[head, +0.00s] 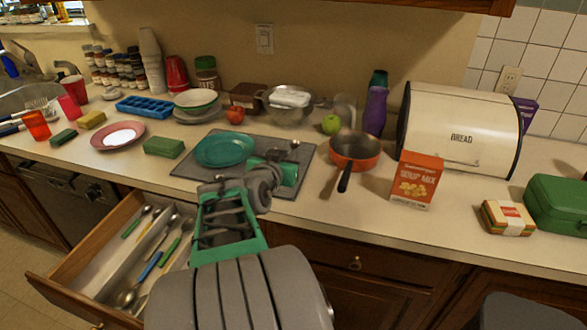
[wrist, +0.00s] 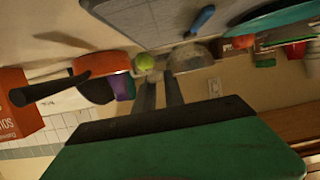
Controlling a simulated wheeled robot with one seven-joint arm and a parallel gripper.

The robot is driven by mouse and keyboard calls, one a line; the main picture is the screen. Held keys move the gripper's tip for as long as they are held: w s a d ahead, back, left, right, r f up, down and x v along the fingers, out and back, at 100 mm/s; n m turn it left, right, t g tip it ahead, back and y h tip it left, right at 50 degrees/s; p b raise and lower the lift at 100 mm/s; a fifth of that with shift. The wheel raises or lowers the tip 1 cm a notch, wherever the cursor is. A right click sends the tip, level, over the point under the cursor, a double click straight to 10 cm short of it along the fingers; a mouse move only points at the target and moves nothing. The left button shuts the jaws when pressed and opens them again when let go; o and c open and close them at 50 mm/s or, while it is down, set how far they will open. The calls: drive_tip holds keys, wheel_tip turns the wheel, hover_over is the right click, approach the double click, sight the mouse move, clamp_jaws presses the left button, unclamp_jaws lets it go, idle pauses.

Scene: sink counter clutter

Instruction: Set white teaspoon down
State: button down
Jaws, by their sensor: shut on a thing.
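My gripper (head: 289,157) is over the right part of the grey mat (head: 205,173), right of the teal plate (head: 225,150). In the wrist view its two dark fingers (wrist: 160,88) are close together with a narrow gap, shut on a thin thing. I take this to be the white teaspoon, but its shape and colour cannot be made out. A small greyish tip (head: 295,143) shows just beyond my gripper in the head view; I cannot tell whether it is held. A blue-handled utensil (wrist: 201,20) shows beyond the fingers, by the mat in the wrist view.
An orange pan (head: 355,149) stands right of the mat, its dark handle pointing forward. A soup mix box (head: 416,181) and bread box (head: 460,130) are further right. A metal colander (head: 288,112) and green apple (head: 331,124) stand behind. An open cutlery drawer (head: 85,245) is at lower left.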

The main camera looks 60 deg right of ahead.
drive_tip(key=d+f, duration=0.1)
drive_tip(key=f, duration=0.1)
drive_tip(key=d+f, duration=0.1)
drive_tip(key=f, duration=0.1)
drive_tip(key=d+f, duration=0.1)
drive_tip(key=f, duration=0.1)
drive_tip(key=shift+s, duration=0.25)
drive_tip(key=shift+f, duration=0.25)
drive_tip(key=c, duration=1.4)
unclamp_jaws()
drive_tip(key=shift+r, duration=0.1)
drive_tip(key=shift+c, duration=0.2)
